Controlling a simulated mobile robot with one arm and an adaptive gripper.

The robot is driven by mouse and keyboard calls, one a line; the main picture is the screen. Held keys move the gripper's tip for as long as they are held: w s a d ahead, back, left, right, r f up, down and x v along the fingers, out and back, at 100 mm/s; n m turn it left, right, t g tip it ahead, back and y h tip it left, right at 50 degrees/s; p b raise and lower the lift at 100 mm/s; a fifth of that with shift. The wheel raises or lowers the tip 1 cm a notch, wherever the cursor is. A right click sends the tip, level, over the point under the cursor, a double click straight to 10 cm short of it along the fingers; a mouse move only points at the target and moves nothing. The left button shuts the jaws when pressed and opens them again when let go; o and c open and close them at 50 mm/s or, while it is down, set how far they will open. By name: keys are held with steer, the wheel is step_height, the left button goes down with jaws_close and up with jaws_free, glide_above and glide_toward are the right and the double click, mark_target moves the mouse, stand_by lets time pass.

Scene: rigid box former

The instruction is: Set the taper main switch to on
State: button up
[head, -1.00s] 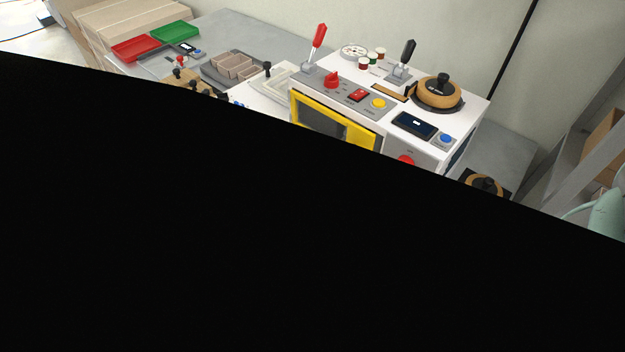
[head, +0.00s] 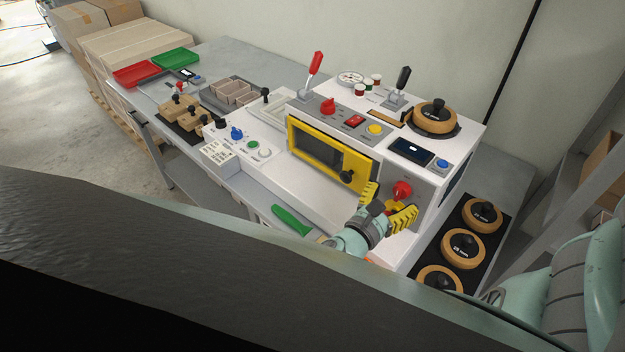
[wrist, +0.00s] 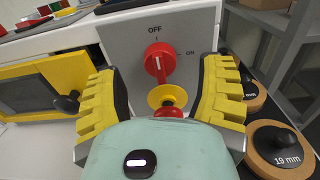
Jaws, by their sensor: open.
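The main switch is a red rotary knob (wrist: 159,60) on a grey plate (wrist: 190,30) marked OFF above and ON to the right. Its white mark stands upright, towards OFF. In the head view the red knob (head: 402,189) is on the front right of the white machine (head: 440,185). My gripper (wrist: 160,72) is open and empty, with its yellow ribbed fingers on either side of the knob in the wrist view. I cannot tell whether either touches it. In the head view my gripper (head: 391,203) is just in front of the knob.
A yellow disc with a red part (wrist: 167,98) sits just below the knob. A yellow-framed window (head: 330,150) with a black knob is to the left. Tan rolls (head: 471,245) lie on a black mat at right. A green-handled tool (head: 290,220) lies in front.

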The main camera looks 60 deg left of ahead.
mark_target(397, 195)
steer(key=shift+x, duration=1.6)
jaws_close()
